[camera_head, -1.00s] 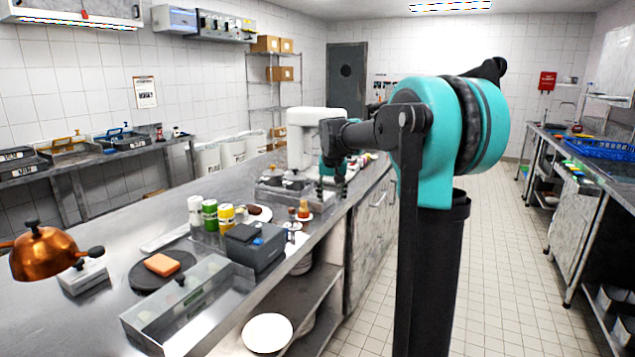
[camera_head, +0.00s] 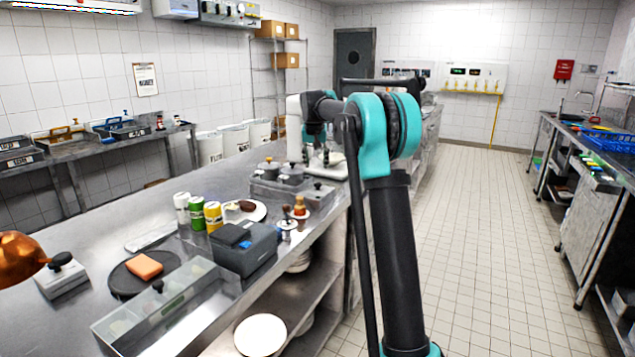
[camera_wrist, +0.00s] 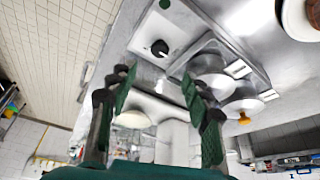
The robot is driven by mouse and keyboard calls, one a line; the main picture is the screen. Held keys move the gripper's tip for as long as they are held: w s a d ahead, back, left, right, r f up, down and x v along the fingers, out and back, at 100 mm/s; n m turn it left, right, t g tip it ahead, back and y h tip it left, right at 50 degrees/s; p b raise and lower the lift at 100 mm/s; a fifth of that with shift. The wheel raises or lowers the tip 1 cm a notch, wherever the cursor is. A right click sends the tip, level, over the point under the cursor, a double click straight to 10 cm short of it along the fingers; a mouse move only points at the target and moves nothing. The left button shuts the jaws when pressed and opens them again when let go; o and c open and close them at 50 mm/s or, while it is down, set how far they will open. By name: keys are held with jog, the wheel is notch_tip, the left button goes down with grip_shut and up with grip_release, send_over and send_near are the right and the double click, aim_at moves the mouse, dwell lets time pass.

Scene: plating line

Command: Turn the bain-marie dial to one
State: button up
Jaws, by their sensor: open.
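The bain-marie (camera_head: 268,190) is a steel unit with lidded pots, standing on the long counter. Its dial (camera_wrist: 160,48) is a small black knob on a pale panel beside the pots in the wrist view. I cannot read where the dial points. My gripper (camera_wrist: 155,82) is open and empty, with its two dark green fingers apart. In the wrist view the dial shows beyond the fingertips, roughly between them and apart from both. In the head view my gripper (camera_head: 322,160) hangs over the far side of the bain-marie, partly hidden by my arm.
Nearer on the counter are a grey box (camera_head: 245,250), several cans, a plate with food (camera_head: 258,213) and small pepper mills (camera_head: 299,206). A clear-walled tray (camera_head: 160,300) and a copper lamp (camera_head: 18,258) are at front left. The tiled aisle is clear.

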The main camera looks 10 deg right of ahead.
aim_at(317, 184)
jog(key=x, duration=1)
jog(key=shift+f, duration=0.1)
jog(key=shift+c, duration=0.4)
grip_shut()
jog(key=m+h, duration=0.1)
jog(key=m, duration=0.1)
jog(key=m+h, duration=0.1)
jog(key=m, duration=0.2)
jog(key=shift+w+a+m+g, duration=0.2)
jog(key=shift+a+m+g, duration=0.1)
jog(key=shift+g, duration=0.1)
jog(key=m+g, duration=0.1)
jog(key=m, duration=0.2)
jog(key=m+g+h, duration=0.1)
jog(key=m, duration=0.2)
jog(key=shift+w, duration=0.15)
jog(key=shift+m, duration=0.3)
